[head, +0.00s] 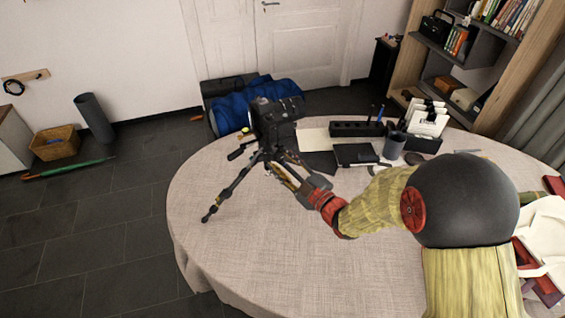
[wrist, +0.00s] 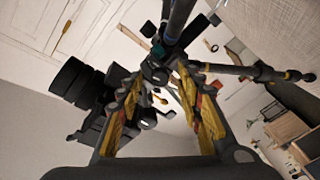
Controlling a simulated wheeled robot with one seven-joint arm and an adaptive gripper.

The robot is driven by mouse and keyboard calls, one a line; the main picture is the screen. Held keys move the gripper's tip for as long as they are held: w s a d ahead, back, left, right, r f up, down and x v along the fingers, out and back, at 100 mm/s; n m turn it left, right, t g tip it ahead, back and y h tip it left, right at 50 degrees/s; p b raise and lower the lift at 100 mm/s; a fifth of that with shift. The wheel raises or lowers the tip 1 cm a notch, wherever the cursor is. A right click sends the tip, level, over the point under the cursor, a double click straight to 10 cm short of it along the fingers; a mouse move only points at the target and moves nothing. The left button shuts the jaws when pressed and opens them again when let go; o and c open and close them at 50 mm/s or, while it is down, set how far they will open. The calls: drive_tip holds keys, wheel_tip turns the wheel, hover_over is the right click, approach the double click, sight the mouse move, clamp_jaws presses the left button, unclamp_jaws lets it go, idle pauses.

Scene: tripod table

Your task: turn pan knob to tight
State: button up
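A black camera (head: 275,122) sits on a small dark tripod (head: 240,178) that stands on the round table. In the wrist view the camera (wrist: 78,84) is at the left, and the tripod legs (wrist: 238,69) spread to the top and right. My gripper (head: 282,172) reaches in from the right, close to the tripod below the camera. In the wrist view my gripper (wrist: 158,82) has its two yellow-and-dark fingers apart, with the tripod's dark central part (wrist: 155,70) showing between or just beyond the tips. I cannot tell contact, and cannot single out the pan knob.
The round table (head: 250,255) has a pale cloth, clear at front and left. A black organizer (head: 357,129), a dark cup (head: 394,146) and a letter holder (head: 428,124) stand at the back. White cloth (head: 545,235) and books lie at the right.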

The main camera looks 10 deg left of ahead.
drive_tip(key=shift+c, duration=1)
clamp_jaws()
drive_tip(key=shift+m, duration=0.3)
drive_tip(key=m+p, duration=0.3)
drive_tip(key=m, duration=0.8)
drive_tip(key=shift+m, duration=0.4)
drive_tip(key=shift+o, duration=0.7)
unclamp_jaws()
